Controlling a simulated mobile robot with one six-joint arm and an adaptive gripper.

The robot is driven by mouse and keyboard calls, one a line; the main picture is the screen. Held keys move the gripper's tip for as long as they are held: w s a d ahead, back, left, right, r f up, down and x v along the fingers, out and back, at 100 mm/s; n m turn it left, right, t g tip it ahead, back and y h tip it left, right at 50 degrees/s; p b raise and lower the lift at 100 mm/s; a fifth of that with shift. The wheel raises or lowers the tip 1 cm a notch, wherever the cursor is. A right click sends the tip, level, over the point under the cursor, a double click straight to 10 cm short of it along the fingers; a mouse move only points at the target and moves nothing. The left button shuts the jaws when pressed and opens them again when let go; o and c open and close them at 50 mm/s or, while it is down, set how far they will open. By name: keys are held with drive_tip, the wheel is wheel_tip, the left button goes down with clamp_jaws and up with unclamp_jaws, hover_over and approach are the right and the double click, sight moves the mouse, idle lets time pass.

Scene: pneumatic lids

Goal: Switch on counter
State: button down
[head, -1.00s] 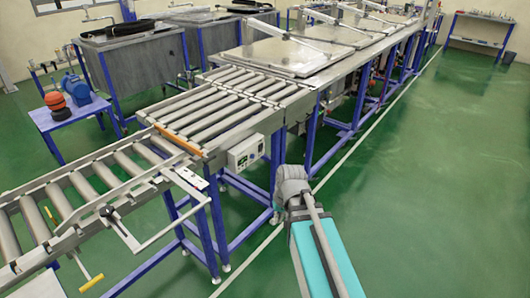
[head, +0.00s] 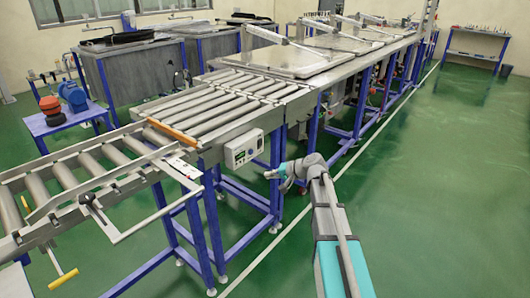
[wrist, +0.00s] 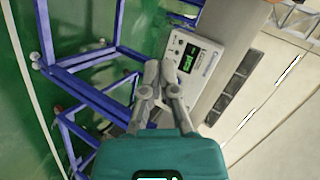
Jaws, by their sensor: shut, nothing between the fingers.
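The counter is a small white box with a dark display and small controls (head: 243,150), fixed to the side of the conveyor frame. In the wrist view its face (wrist: 203,60) shows with a lit green display, turned on its side. My gripper (head: 268,174) is right of and below the counter in the head view, apart from it. In the wrist view my gripper (wrist: 160,68) has its two grey fingers shut with nothing between them, and they partly cover the area beside the counter's lower left edge. The switch's setting is too small to tell.
The roller conveyor (head: 200,112) runs above and left of the counter. Blue legs (head: 275,180) stand behind my gripper. A white bar handle (head: 150,222) juts out at the lower left. Green floor on the right (head: 440,180) is clear.

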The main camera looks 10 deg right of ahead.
sight(261, 141)
drive_tip(key=w+d+m+t+y+b, duration=0.1)
drive_tip(key=w+d+m+t+b, duration=0.4)
drive_tip(key=w+d, duration=0.6)
drive_tip(key=shift+w+d+r+t+y+b, duration=0.15)
drive_tip(key=shift+r+t+y+b, duration=0.2)
drive_tip(key=shift+t+b, duration=0.65)
drive_tip(key=x, duration=1.4)
drive_tip(key=shift+a+f, duration=0.2)
drive_tip(key=shift+a, duration=0.05)
drive_tip(key=shift+d, duration=0.1)
